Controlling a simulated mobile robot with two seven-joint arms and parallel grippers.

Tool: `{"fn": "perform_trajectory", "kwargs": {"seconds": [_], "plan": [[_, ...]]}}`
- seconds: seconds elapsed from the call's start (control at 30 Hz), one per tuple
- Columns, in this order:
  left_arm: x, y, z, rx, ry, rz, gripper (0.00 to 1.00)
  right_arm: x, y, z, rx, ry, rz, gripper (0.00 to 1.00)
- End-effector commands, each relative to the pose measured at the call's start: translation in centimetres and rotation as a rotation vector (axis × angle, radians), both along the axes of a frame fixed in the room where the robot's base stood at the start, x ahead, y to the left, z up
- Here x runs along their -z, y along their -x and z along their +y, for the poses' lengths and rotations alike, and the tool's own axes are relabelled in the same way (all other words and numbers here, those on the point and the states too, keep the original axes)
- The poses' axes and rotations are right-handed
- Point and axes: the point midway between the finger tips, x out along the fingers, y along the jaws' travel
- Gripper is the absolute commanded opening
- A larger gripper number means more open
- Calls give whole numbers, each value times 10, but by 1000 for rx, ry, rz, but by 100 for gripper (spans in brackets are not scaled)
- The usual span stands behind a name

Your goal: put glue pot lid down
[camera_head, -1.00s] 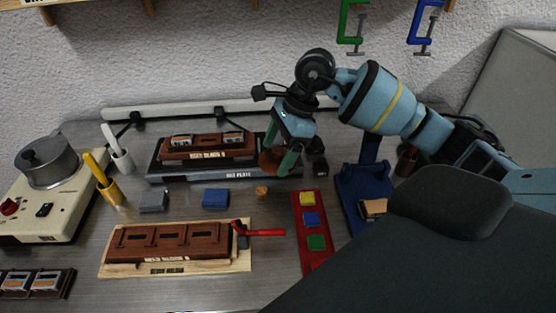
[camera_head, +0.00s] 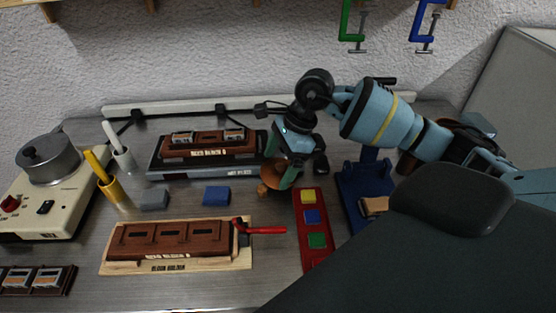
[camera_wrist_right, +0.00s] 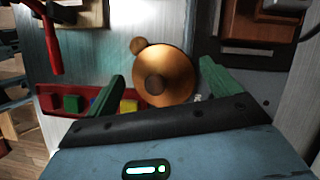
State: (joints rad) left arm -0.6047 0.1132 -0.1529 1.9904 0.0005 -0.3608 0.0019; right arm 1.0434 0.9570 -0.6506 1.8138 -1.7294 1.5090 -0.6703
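The glue pot lid (camera_head: 272,175) is a round copper disc. In the right wrist view the lid (camera_wrist_right: 175,65) shows its face with a darker knob in the middle, between the two green fingers. My right gripper (camera_head: 282,165) has its fingers at either side of the lid's rim, and the lid goes along with it. It is low over the table, in front of the nameplate stand's right end; whether the lid touches the table cannot be told. My left gripper is out of view.
A red strip (camera_head: 313,260) with coloured blocks lies just right and in front. A blue block (camera_head: 216,196), a wooden holder (camera_head: 240,258) and a red-handled tool (camera_head: 265,230) lie nearby. A grey-lidded pot (camera_head: 48,165) on a heater stands far left. A blue stand (camera_head: 352,200) is at right.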

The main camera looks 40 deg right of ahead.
Motion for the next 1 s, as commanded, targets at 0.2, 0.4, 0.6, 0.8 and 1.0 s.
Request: {"fn": "perform_trajectory", "kwargs": {"seconds": [0.2, 0.4, 0.6, 0.8, 1.0], "plan": [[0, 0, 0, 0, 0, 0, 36, -1, 0, 0, 0, 0, -1, 100], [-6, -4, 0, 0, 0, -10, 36, -8, 0, 0, 0, 0, -3, 100], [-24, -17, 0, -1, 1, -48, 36, -40, 2, -10, 4, 1, -10, 100], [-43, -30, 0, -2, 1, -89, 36, -81, 7, -26, 2, 1, -13, 100], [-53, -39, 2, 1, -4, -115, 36, -109, 11, -38, 2, 0, -8, 100]]}}
